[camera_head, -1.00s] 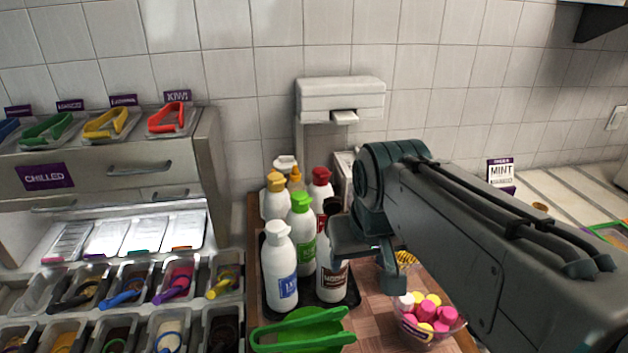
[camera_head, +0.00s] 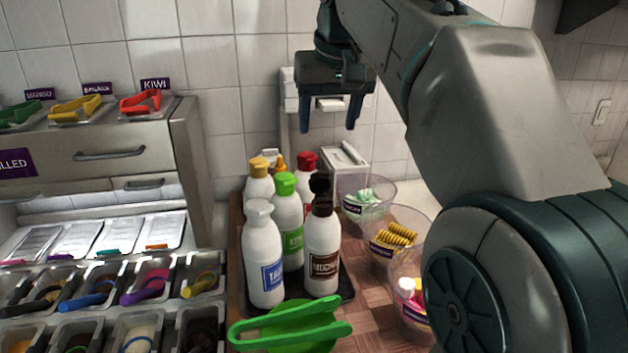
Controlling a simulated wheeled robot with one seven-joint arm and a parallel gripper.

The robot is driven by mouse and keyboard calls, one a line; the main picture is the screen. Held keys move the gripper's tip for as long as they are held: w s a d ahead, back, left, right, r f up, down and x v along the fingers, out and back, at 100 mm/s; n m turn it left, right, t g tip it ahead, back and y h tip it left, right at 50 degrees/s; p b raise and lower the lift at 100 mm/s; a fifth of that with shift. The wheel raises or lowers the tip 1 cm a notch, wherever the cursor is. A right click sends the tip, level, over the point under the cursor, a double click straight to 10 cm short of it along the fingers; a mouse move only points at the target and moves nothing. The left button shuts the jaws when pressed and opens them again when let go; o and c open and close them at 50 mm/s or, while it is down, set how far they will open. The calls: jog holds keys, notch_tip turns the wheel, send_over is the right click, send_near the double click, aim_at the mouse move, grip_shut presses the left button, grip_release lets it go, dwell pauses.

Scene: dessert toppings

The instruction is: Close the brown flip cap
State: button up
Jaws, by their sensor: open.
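The brown flip cap (camera_head: 322,204) tops a white bottle (camera_head: 322,258) with a brown label, at the front right of a bottle group. A rounded brown lid part stands up above the cap's base, so the cap looks open. My gripper (camera_head: 329,122) is high above and behind the bottles in the picture, in front of the wall dispenser. Its two fingers point down, spread apart with nothing between them. It is clear of the cap.
White bottles with white, green (camera_head: 286,183), yellow and red caps crowd beside the brown-capped one on a dark tray (camera_head: 347,283). Green tongs (camera_head: 290,322) lie in front. Topping bowls (camera_head: 394,238) stand to the right, and topping bins to the left.

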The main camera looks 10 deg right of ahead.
aim_at(321, 171)
jog(key=b+x, duration=0.2)
jog(key=x, duration=1.1)
jog(key=shift+w+f, duration=0.2)
jog(key=shift+f, duration=0.1)
jog(key=c, duration=1)
